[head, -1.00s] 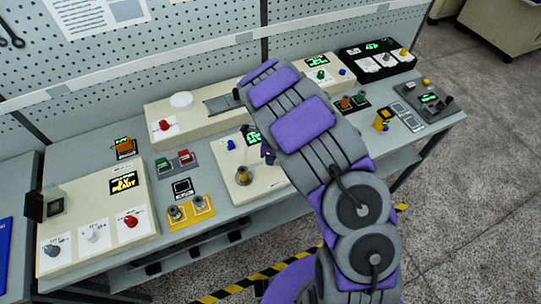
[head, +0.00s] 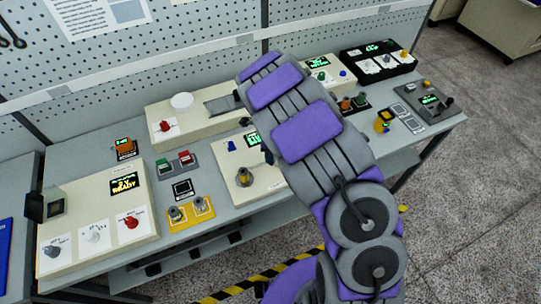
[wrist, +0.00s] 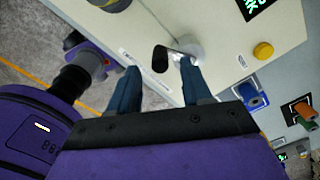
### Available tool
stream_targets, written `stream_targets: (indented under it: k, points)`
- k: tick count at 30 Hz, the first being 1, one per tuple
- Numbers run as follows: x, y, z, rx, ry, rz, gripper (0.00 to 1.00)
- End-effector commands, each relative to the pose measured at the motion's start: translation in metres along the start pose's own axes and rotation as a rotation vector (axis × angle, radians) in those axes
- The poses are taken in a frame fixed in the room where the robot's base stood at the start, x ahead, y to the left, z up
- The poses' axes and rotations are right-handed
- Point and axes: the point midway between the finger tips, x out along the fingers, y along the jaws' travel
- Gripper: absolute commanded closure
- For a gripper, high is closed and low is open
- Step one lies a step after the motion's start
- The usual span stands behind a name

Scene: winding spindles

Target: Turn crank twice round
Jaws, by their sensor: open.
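The crank shows in the wrist view, with a pale grey hub (wrist: 188,46) on a cream console and a black handle knob (wrist: 160,59) at the end of its short arm. My gripper (wrist: 159,66) is open, its two dark blue fingers pointing toward the console. In this view the knob appears between the fingertips, nearer the right one. I cannot tell how deep it sits between them or whether they touch it. In the head view my arm covers the crank and most of the gripper.
A yellow button (wrist: 263,50) and a blue switch (wrist: 253,98) lie right of the crank. In the head view a brass-topped spindle (head: 244,176) stands on the middle console, left of my arm. A cream box with a READY display (head: 124,184) is at the bench's left.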

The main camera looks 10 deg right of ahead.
Motion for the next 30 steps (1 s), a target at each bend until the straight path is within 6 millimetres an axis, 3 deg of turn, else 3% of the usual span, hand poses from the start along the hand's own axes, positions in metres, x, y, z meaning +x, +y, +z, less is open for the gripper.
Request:
stream_targets:
  k: [9,15,21,30]
  points:
    - [-0.073,-0.002,0.0,0.001,0.0,-0.007,0.51]
    - [-0.109,-0.002,0.002,0.0,-0.001,-0.004,0.51]
    - [-0.128,-0.002,0.001,0.001,0.0,-0.002,0.51]
    - [-0.13,-0.001,0.001,0.001,0.001,0.0,0.51]
